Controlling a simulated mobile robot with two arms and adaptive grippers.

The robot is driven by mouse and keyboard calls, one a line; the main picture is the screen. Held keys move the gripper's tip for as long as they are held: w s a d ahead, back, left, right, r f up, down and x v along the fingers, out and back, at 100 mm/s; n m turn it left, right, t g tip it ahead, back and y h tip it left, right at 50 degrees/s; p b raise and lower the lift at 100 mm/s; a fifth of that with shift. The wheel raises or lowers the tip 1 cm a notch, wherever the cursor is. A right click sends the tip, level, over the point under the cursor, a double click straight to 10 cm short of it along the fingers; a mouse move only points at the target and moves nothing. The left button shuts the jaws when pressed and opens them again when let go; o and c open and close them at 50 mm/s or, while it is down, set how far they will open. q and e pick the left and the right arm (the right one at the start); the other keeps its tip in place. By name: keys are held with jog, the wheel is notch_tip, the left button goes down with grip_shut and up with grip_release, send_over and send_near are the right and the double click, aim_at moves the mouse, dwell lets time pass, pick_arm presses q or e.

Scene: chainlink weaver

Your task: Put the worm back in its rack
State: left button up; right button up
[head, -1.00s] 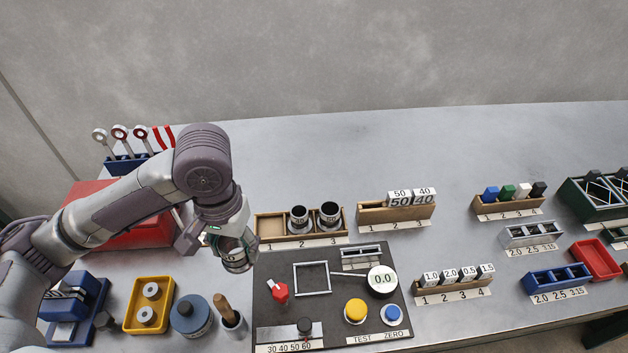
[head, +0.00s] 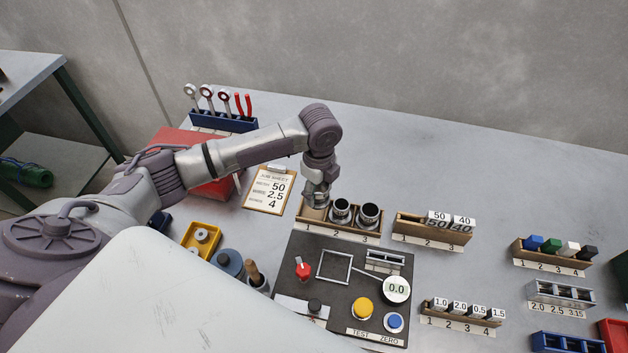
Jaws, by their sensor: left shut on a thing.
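The wooden worm rack (head: 340,228) stands behind the dark test board, with places labelled 1, 2 and 3. Two metal worms with dark round tops stand in it, one at place 2 (head: 341,209) and one at place 3 (head: 369,213). My left gripper (head: 316,203) points down at the rack's left end, over place 1. It is shut on a metallic worm, mostly hidden by the fingers. I cannot tell whether this worm touches the rack floor. My right gripper is not in view.
A clipboard job sheet (head: 272,188) reading 50, 2.5, 4 lies left of the rack. The dark test board (head: 340,263) with buttons and a dial is in front. Another wooden rack (head: 430,229) with 50 and 40 blocks is on the right. The table behind is clear.

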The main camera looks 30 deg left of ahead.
pick_arm(q)
jog(key=shift+w+a+f+m+p, duration=0.2)
jog(key=shift+a+f+m, duration=0.1)
jog(key=shift+m, duration=0.3)
jog(key=shift+w+a+f+m+p, duration=0.2)
jog(key=shift+a+m, duration=0.1)
jog(key=shift+m, duration=0.3)
jog(key=shift+a+f+m, duration=0.25)
jog(key=shift+a+m, duration=0.05)
jog(key=shift+m, duration=0.2)
notch_tip(320, 180, down, 6)
jog(key=b, duration=0.7)
jog(key=shift+w+f, duration=0.1)
jog(key=shift+f, duration=0.15)
jog(key=shift+r+p, duration=0.25)
jog(key=shift+p, duration=0.15)
jog(key=shift+f, duration=0.1)
jog(key=o, duration=1.5)
jog(key=shift+c, duration=0.2)
